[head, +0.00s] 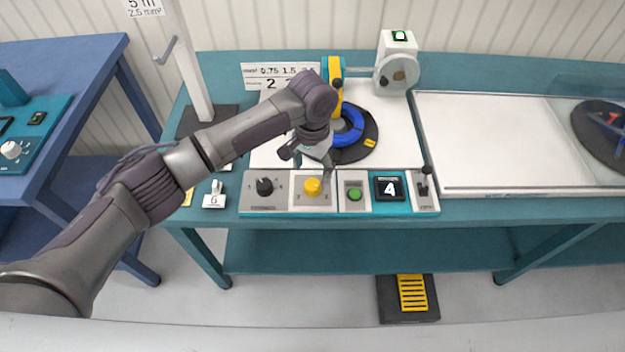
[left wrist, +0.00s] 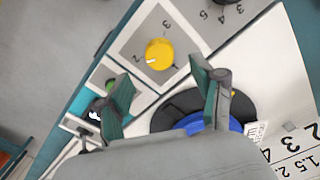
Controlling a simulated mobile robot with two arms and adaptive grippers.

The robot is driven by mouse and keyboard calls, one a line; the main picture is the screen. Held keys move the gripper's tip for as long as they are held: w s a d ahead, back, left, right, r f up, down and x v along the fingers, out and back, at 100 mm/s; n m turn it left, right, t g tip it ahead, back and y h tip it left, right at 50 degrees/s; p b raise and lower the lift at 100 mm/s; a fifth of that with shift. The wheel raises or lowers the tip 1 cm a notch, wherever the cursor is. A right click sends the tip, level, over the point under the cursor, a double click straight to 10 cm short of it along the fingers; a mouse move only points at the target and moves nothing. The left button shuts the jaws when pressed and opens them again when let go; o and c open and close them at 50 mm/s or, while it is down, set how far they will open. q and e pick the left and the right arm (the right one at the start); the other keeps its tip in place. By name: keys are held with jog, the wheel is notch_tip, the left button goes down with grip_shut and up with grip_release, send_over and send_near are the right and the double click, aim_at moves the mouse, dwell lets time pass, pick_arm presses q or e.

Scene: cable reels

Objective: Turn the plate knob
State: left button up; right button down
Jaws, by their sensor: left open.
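The control panel (head: 290,203) on the teal bench carries a yellow knob (head: 312,187) and, left of it, a black knob (head: 264,187). I cannot tell from any label which one is the plate knob. My left gripper (head: 310,163) is open and empty, pointing down just behind and above the yellow knob. In the left wrist view the yellow knob (left wrist: 159,54) sits beyond and between the open fingers (left wrist: 158,85), not touched. Its white mark points left there, and the digits 3 and 2 are printed beside it.
A green button (head: 354,194), a display reading 4 (head: 389,188) and a lever switch (head: 423,187) are to the right. A blue cable coil (head: 349,127) lies on a black disc behind. A post (head: 187,60) stands at left.

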aim_at(313, 184)
pick_arm(q)
notch_tip(313, 184, down, 7)
jog(key=shift+r, duration=0.2)
jog(key=c, duration=1.1)
jog(key=shift+c, duration=0.2)
jog(key=shift+r+p, duration=0.1)
jog(key=shift+p, duration=0.2)
